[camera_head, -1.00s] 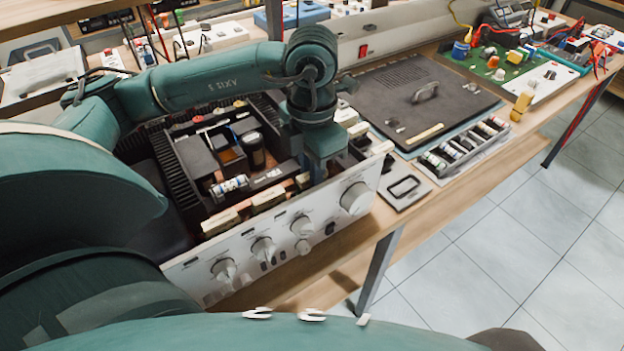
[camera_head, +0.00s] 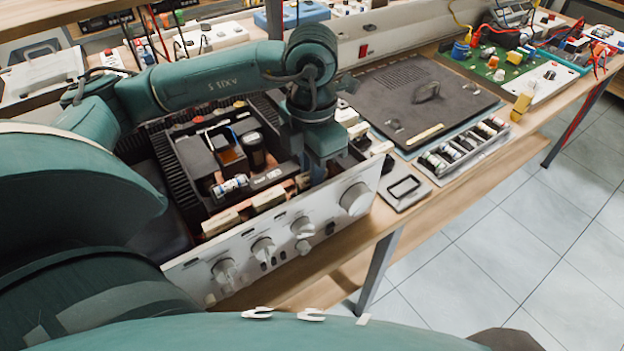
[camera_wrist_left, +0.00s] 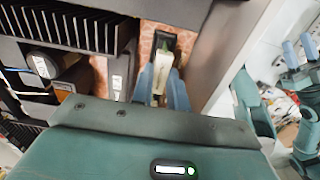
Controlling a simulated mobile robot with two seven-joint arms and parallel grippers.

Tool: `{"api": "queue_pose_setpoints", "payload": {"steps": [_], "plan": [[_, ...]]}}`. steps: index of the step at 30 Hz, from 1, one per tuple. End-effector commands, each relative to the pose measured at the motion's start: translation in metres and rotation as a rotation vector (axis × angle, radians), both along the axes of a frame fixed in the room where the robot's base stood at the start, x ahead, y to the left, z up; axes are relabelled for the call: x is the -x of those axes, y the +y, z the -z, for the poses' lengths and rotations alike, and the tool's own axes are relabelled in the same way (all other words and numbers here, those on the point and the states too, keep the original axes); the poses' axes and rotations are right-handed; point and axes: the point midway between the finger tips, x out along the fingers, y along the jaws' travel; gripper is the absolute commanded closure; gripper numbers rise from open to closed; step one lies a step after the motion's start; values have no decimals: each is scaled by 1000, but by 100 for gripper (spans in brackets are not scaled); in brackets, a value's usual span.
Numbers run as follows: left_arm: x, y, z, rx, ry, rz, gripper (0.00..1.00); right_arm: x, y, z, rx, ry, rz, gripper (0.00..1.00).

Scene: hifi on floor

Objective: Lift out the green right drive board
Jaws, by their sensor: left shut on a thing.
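The opened hi-fi amplifier (camera_head: 290,240) stands on the bench with its silver front panel towards me. My left gripper (camera_head: 318,174) points down into its right front part, just behind the panel. In the left wrist view the blue fingers (camera_wrist_left: 162,92) are closed on a narrow pale, slightly greenish piece, the upper edge of the drive board (camera_wrist_left: 163,78). It stands upright in a slot beside copper-coloured parts. The board's lower part is hidden, and in the head view the gripper covers most of it. My right gripper (camera_wrist_left: 299,48) shows at the right of the left wrist view, fingers apart and empty.
A dark cover panel (camera_head: 420,95) lies right of the amplifier. A tray of small parts (camera_head: 463,148) and a grey frame-like piece (camera_head: 404,190) lie near the bench edge. A green circuit board (camera_head: 495,65) with wires is farther right.

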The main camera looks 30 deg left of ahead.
Motion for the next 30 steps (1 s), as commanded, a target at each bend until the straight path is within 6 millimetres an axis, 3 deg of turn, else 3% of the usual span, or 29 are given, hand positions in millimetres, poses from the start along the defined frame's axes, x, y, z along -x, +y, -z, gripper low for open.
{"api": "queue_pose_setpoints", "payload": {"steps": [30], "plan": [[0,0,-62,0,-1,1,100,1,-1,-36,1,6,3,64]]}}
